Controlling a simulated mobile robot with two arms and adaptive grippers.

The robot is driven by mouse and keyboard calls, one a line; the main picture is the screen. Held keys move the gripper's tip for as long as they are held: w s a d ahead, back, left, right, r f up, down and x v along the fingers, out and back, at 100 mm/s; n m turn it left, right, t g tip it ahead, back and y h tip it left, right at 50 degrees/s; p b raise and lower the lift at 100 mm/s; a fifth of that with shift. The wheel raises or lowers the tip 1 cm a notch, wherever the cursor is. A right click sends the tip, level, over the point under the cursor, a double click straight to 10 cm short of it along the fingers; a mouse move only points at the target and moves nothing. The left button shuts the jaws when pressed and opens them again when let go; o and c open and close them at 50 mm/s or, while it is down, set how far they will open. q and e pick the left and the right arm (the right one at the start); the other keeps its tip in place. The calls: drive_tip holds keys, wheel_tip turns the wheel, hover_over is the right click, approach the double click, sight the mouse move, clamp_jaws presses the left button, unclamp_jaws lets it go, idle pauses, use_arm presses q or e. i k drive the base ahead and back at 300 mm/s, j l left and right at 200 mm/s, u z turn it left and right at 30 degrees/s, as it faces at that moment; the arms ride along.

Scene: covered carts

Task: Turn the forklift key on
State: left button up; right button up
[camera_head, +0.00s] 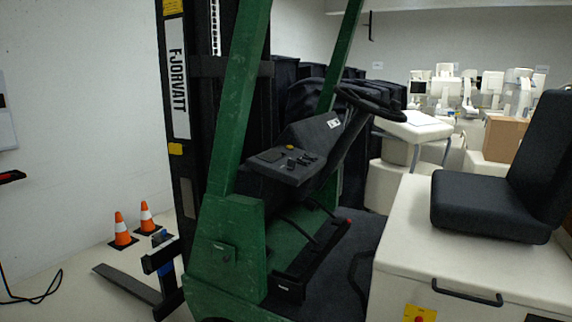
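A green and black forklift (230,215) stands in front of me, seen from its side. Its dark dashboard (318,133) slopes below the black steering wheel (370,104). A flat control panel (285,168) on the near side carries small dark controls (303,161) and a yellow button (290,147). The key is too small to tell apart from these controls, and I cannot see its position. Neither of my grippers shows in the head view.
The forklift's black seat (490,205) is at the right on a cream housing (405,235). Green posts (244,90) frame the cab on the near and far sides. Two orange cones (121,228) stand at the left. Covered carts and pale equipment (442,87) fill the back.

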sight(291, 163)
drive_tip(key=i+j+z, duration=0.15)
drive_tip(key=z, duration=0.35)
drive_tip(key=i+j+z, duration=0.2)
drive_tip(key=z, duration=0.3)
